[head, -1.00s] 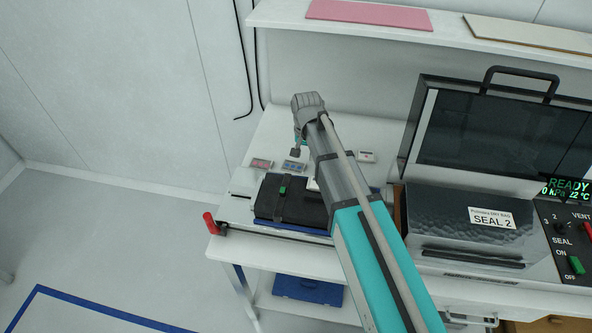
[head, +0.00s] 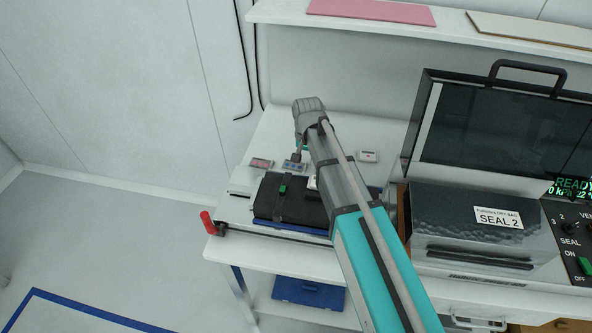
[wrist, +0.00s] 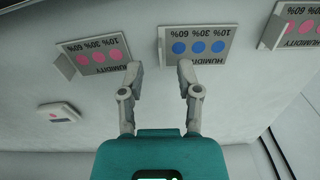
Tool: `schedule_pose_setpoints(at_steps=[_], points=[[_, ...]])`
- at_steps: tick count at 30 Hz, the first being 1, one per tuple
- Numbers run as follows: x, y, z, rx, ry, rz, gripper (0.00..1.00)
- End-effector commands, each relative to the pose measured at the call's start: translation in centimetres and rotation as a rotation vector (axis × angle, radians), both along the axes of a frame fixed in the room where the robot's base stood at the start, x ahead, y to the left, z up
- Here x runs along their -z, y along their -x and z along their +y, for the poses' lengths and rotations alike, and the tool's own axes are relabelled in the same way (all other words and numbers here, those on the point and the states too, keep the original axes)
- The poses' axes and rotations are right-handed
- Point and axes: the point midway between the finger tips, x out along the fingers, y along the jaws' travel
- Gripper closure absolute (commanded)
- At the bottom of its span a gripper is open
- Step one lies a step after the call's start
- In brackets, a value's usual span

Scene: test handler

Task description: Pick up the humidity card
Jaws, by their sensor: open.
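A humidity card with three blue dots (wrist: 198,47) lies just beyond my fingertips in the wrist view, its print upside down. It also shows in the head view (head: 291,166), on the white bench under my gripper (head: 300,157). A humidity card with pink dots (wrist: 93,58) is to its left in the wrist view, and another pink-dotted card (wrist: 298,24) is cut off at the right edge. My gripper (wrist: 161,68) is open and empty. Its fingers point toward the blue-dotted card; whether they touch it I cannot tell.
A small white device with a pink mark (wrist: 63,112) lies nearby on the bench. A black padded bundle (head: 285,205) is in front of the cards. The sealing machine (head: 480,220) stands to the right, and a red-handled bar (head: 209,223) lies at the bench's front left.

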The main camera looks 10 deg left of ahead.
Motion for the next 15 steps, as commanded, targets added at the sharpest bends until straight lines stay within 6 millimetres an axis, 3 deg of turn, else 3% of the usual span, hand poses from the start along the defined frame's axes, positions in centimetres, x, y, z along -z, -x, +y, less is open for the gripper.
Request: schedule_pose_setpoints(at_steps=[6,15], points=[[1.9,0.0,0.0,0.000,0.000,0.000,0.56],[2.4,0.0,0.0,0.000,0.000,0.000,0.56]])
